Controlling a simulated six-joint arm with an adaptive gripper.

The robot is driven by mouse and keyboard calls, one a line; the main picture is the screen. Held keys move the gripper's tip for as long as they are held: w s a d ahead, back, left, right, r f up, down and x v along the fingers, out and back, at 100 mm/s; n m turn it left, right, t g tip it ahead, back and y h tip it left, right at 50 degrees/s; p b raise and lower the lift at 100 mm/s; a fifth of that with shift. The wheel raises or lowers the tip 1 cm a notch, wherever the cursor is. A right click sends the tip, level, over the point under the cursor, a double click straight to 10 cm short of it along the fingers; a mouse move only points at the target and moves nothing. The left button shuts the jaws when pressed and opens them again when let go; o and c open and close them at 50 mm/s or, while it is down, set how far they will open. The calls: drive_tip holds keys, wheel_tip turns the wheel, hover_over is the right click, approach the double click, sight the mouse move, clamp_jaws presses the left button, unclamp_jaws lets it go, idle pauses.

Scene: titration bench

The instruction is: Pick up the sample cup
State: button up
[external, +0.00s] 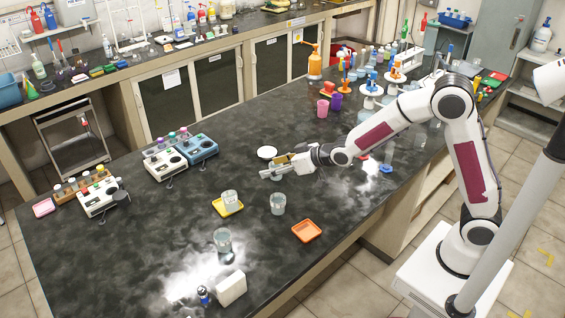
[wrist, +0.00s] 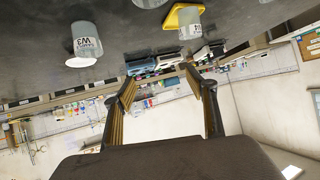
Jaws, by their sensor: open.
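Three clear cups stand on the dark bench in the external view: one on a yellow tray (external: 230,198), one on the bare bench to its right (external: 278,204), and one nearer the front (external: 222,240). I cannot tell which is the sample cup. The wrist view is upside down and shows a cup labelled W3 (wrist: 86,44), a cup on the yellow tray (wrist: 187,24) and part of another cup at the top edge. My gripper (external: 271,170) is low over the bench, behind the cups. In the wrist view its fingers (wrist: 157,77) are apart with nothing between them.
An orange tray (external: 307,231) lies right of the cups. A white block (external: 231,289) and a small blue-capped vial (external: 203,295) stand at the front. Instruments (external: 166,162) stand to the left, and a white dish (external: 267,152) lies behind my gripper. Bench between the cups is clear.

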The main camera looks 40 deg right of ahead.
drive_tip(key=n+y, duration=0.1)
drive_tip(key=y, duration=0.1)
approach(229, 195)
drive_tip(key=shift+s+a+r+t, duration=0.1)
drive_tip(key=shift+a+r+t, duration=0.1)
drive_tip(key=shift+a, duration=0.25)
drive_tip(key=shift+a+r+t, duration=0.1)
drive_tip(key=shift+a+t, duration=0.1)
drive_tip(key=shift+a, duration=0.25)
drive_tip(key=shift+x, duration=1.35)
drive_tip(key=shift+x, duration=2.6)
drive_tip(key=shift+s+a, duration=0.1)
drive_tip(key=shift+s, duration=0.05)
drive_tip(key=c, duration=1.4)
drive_tip(key=shift+o, duration=0.2)
